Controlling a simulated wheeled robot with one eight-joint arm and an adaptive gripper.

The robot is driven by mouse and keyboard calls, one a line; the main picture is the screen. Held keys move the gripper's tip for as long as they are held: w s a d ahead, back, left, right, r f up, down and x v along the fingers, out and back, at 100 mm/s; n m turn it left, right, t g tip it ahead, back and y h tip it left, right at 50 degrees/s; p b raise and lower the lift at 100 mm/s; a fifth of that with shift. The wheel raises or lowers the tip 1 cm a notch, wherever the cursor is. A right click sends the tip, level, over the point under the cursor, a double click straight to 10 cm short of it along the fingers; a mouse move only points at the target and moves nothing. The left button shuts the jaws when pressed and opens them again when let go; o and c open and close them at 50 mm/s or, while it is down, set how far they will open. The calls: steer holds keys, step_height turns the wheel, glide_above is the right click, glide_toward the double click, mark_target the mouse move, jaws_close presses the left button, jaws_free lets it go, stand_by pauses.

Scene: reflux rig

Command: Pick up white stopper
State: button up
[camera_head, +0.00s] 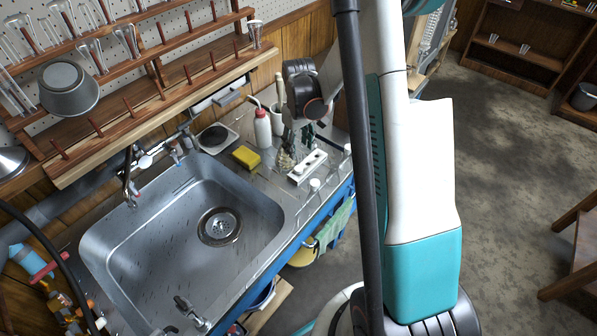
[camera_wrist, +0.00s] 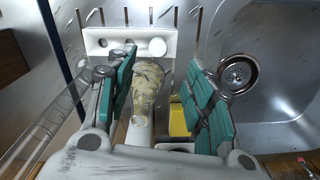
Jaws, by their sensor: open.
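In the wrist view a round white stopper (camera_wrist: 157,47) sits at the right end of a white holder (camera_wrist: 118,36) with dark holes. My gripper (camera_wrist: 160,98) is open, with its teal-padded fingers spread on both sides of the lower middle. The stopper lies beyond the fingertips, apart from them. In the head view the white holder (camera_head: 307,168) lies on the counter right of the sink, with a small white round piece (camera_head: 314,184) close by. I cannot tell whether that piece is the same stopper. My gripper (camera_head: 303,122) hangs over the counter there, its fingers partly hidden.
A mottled bristle brush (camera_wrist: 147,88) shows between my fingers. The steel sink (camera_head: 165,235) is to the left. A wooden peg rack (camera_head: 150,115) juts from the wall.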

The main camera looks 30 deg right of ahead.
steer(key=b, duration=0.1)
glide_above(299, 168)
steer(key=f, duration=0.5)
steer(key=shift+s+a+f, duration=0.15)
steer(key=shift+a+f, duration=0.05)
steer(key=shift+f, duration=0.05)
step_height(299, 168, down, 5)
steer(key=b, duration=0.3)
steer(key=shift+d+f, duration=0.1)
steer(key=shift+d, duration=0.05)
steer(key=c, duration=0.9)
